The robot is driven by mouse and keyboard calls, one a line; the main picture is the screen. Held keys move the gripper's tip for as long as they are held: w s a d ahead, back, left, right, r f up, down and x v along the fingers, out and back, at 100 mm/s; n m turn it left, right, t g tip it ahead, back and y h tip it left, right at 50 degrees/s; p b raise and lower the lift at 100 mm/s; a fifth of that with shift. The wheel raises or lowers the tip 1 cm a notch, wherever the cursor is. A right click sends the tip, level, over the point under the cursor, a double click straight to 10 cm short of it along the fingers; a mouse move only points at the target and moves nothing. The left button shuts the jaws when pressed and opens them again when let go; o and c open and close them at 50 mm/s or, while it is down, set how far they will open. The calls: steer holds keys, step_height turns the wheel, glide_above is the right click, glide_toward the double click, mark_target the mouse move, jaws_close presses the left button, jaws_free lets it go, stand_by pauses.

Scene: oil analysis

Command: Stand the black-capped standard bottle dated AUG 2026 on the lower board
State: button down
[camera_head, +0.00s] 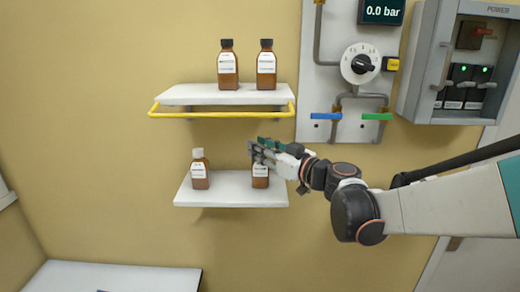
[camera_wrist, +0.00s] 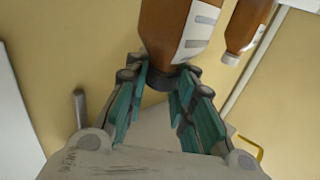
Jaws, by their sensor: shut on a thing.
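My gripper (camera_head: 256,152) is shut on the black cap of a brown bottle (camera_head: 260,177) with a white label, at the right of the lower board (camera_head: 228,192). The bottle looks upright; whether its base touches the board or hangs just above it I cannot tell. In the wrist view the same bottle (camera_wrist: 175,25) shows with its dark cap between my teal-padded fingers (camera_wrist: 164,76). Two more black-capped brown bottles stand on the upper board, one at left (camera_head: 228,66) and one at right (camera_head: 266,66). The label dates are too small to read.
A white-capped brown bottle (camera_head: 200,171) stands at the left of the lower board, with bare board between the bottles. A yellow rail (camera_head: 222,114) fronts the upper board (camera_head: 200,94). A gauge panel with blue (camera_head: 326,116) and green (camera_head: 377,116) handles is at right.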

steer(key=c, duration=1.4)
jaws_free()
steer(key=shift+f, duration=0.1)
steer(key=shift+o, duration=0.2)
steer(key=shift+r, duration=0.2)
steer(key=v, duration=1.2)
